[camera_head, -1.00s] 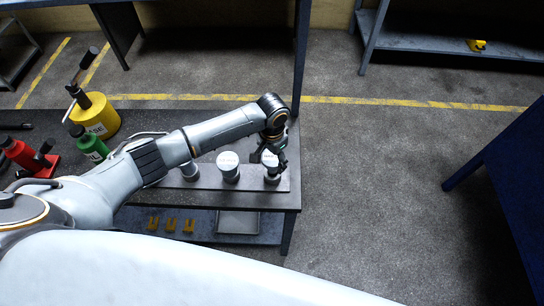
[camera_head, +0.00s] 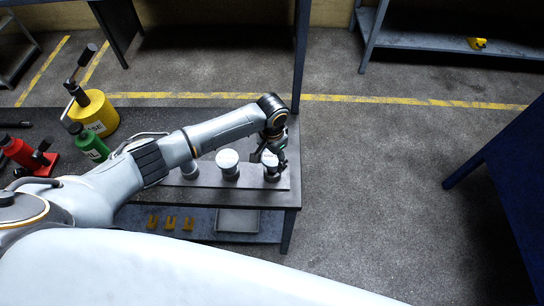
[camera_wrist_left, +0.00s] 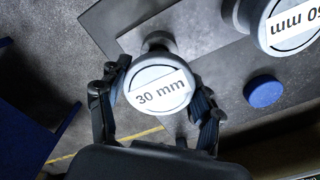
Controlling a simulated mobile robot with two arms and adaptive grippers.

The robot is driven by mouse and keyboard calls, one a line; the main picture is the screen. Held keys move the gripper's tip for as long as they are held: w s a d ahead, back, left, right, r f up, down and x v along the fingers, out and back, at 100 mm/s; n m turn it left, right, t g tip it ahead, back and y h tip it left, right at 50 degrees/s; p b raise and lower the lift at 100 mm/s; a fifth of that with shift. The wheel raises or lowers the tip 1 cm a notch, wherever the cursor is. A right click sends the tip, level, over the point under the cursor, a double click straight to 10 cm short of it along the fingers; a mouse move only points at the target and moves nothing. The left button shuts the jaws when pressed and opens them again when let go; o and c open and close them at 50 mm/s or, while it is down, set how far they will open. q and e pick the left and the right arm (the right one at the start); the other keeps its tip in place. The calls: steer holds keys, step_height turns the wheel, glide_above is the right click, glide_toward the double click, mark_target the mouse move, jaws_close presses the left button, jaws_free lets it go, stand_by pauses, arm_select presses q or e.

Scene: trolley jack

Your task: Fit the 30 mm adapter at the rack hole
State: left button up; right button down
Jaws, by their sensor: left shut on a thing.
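The 30 mm adapter is a grey round piece with a white label on its top face. In the left wrist view the adapter (camera_wrist_left: 160,90) sits between the two fingers of my left gripper (camera_wrist_left: 158,105), which is shut on it. In the head view the gripper (camera_head: 272,162) is at the right end of the rack plate (camera_head: 210,181), and the adapter (camera_head: 271,174) shows partly behind the fingers. In the wrist view a narrower grey stem shows beyond the adapter's head. I cannot tell whether it is seated in a hole. My right gripper is not in view.
Two more adapters (camera_head: 228,164) (camera_head: 189,169) stand on the plate to the left. A blue round piece (camera_wrist_left: 263,91) lies on the bench in the wrist view. Yellow (camera_head: 94,114), green (camera_head: 90,143) and red (camera_head: 30,157) jacks stand at the left. Floor right of the bench is clear.

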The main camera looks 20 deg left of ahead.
arm_select(q)
steer(key=shift+f+b, duration=1.05)
steer(key=shift+f, duration=0.7)
steer(key=o, duration=1.4)
steer(key=shift+c, duration=0.2)
steer(key=shift+s+f, duration=0.1)
step_height(320, 180, up, 12)
steer(key=shift+r, duration=0.1)
